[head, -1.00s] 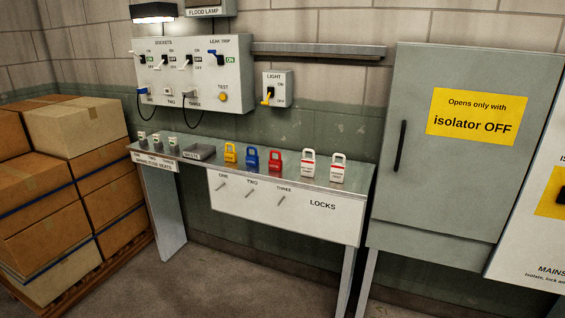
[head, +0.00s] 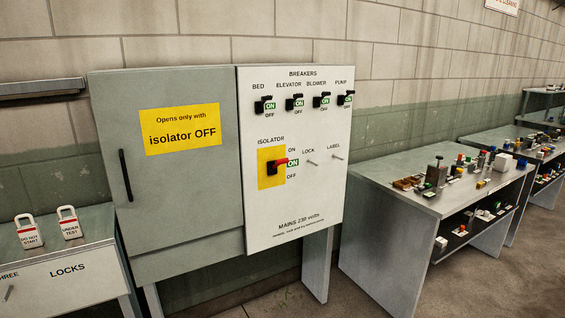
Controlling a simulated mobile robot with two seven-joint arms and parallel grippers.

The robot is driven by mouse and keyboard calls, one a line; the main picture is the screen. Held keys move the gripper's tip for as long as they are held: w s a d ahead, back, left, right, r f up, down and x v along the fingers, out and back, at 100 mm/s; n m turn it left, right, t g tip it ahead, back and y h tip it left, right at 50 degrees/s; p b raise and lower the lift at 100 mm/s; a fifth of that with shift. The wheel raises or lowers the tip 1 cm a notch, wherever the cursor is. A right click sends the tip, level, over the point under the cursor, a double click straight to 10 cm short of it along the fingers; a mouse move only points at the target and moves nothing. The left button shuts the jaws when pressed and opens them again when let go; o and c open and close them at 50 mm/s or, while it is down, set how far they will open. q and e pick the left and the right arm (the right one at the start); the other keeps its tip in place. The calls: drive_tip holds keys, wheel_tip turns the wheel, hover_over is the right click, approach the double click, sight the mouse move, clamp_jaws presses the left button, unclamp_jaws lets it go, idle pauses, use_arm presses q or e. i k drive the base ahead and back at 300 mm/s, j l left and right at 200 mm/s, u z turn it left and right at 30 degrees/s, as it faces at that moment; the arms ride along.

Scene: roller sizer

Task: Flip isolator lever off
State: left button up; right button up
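The isolator lever (head: 281,162) is a red handle on a black base, set on a yellow plate (head: 267,180) on the white mains panel (head: 310,215). The handle points right, at the ON window; OFF is printed below it. Above it, several black breaker switches labelled bed, elevator, blower and pump show ON. Lock and label pegs stick out to the right of the lever. Neither of my grippers is in view.
A grey cabinet door (head: 180,200) marked "Opens only with isolator OFF" adjoins the panel on the left. A cluttered workbench (head: 395,180) stands at right. Floor shows between them.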

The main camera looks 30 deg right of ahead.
sight(278, 161)
drive_tip(key=z, duration=0.55)
drive_tip(key=i+l+z, duration=0.2)
drive_tip(key=i+z, duration=0.15)
drive_tip(key=i+l+z, duration=0.1)
drive_tip(key=i+z, duration=0.25)
drive_tip(key=i+j+z, duration=0.1)
drive_tip(key=i+z, duration=0.3)
drive_tip(key=i+j, duration=0.1)
drive_tip(key=i, duration=0.55)
